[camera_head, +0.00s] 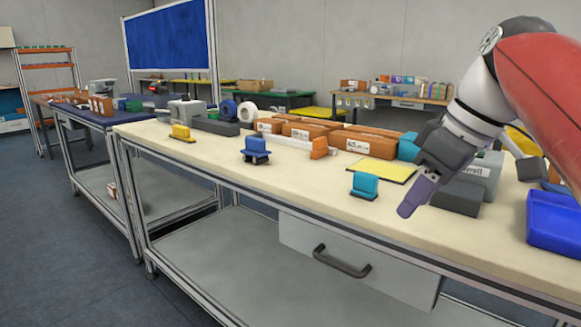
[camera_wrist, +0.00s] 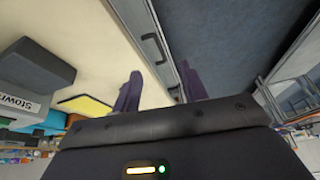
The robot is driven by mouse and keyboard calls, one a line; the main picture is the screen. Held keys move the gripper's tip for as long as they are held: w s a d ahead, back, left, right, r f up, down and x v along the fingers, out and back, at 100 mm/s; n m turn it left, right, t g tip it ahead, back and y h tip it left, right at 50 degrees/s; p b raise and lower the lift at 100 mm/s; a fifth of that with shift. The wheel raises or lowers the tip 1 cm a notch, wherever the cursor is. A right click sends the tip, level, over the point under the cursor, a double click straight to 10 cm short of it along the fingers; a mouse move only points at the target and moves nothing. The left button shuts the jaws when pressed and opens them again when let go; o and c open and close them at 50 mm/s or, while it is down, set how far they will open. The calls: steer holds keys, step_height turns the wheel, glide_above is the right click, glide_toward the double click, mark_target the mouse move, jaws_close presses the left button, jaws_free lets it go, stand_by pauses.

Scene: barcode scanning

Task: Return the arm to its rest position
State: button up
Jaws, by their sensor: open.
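My gripper (camera_head: 418,194) hangs over the right part of the cream workbench (camera_head: 225,161) in the head view, near its front edge. My red and grey arm reaches down to it from the upper right. In the wrist view, the two purple fingers of my gripper (camera_wrist: 160,90) stand apart with nothing between them. The bench edge and a drawer handle (camera_wrist: 153,50) show beyond the fingers.
A teal block (camera_head: 364,186) and a yellow pad (camera_head: 382,170) lie left of my gripper. A dark grey block (camera_head: 457,197) and a blue bin (camera_head: 555,222) are to its right. Brown boxes (camera_head: 358,143) stand behind. The bench's front strip is mostly clear.

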steer(key=s+a+f+m+t+h, duration=0.1)
steer(key=s+f+m, duration=0.3)
steer(key=f, duration=0.8)
steer(key=s+a+f+m+t+h, duration=0.1)
steer(key=s+a+f+m+h, duration=0.1)
steer(key=s+f+m, duration=0.2)
steer(key=s+f, duration=0.3)
steer(key=f, duration=0.5)
steer(key=shift+f+m, duration=0.25)
steer(key=shift+m, duration=0.15)
